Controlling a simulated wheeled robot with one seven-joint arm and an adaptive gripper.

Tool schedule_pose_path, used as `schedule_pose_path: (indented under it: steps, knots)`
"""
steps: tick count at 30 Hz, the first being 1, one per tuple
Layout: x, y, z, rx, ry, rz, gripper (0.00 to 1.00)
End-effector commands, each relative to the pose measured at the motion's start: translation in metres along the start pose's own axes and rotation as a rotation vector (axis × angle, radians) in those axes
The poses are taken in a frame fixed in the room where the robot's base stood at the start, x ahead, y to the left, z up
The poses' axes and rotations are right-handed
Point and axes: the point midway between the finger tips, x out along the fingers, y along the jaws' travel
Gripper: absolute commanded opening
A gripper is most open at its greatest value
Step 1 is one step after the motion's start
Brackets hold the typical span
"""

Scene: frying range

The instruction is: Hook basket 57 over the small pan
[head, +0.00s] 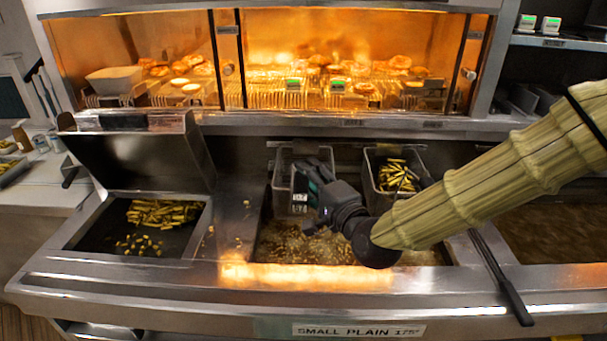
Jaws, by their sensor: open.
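The small pan (300,248) is a vat of bubbling oil in the middle of the range, above a front label reading "SMALL PLAIN 175°". Two wire baskets hang at its back edge. The left basket (283,178) looks empty; the right basket (372,178) holds golden fries. The arm comes in from the right and hides part of the pan.
A tray of loose fries (162,238) with a raised steel lid (150,160) lies to the left. A long dark handle (503,280) lies over the counter to the right of the pan. A lit warming cabinet (340,50) stands behind. Another oil vat (555,225) is at right.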

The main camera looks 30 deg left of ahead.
Motion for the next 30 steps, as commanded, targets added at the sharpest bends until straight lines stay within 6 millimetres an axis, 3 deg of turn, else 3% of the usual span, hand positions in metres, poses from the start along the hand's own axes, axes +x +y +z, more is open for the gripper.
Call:
schedule_pose_path:
  steps: [15, 21, 30]
  knots:
    - [-0.077, 0.0, 0.0, 0.002, 0.0, 0.0, 0.46]
    - [-0.091, 0.0, 0.0, 0.0, -0.001, 0.0, 0.46]
    - [-0.094, 0.0, 0.0, 0.0, 0.0, 0.0, 0.46]
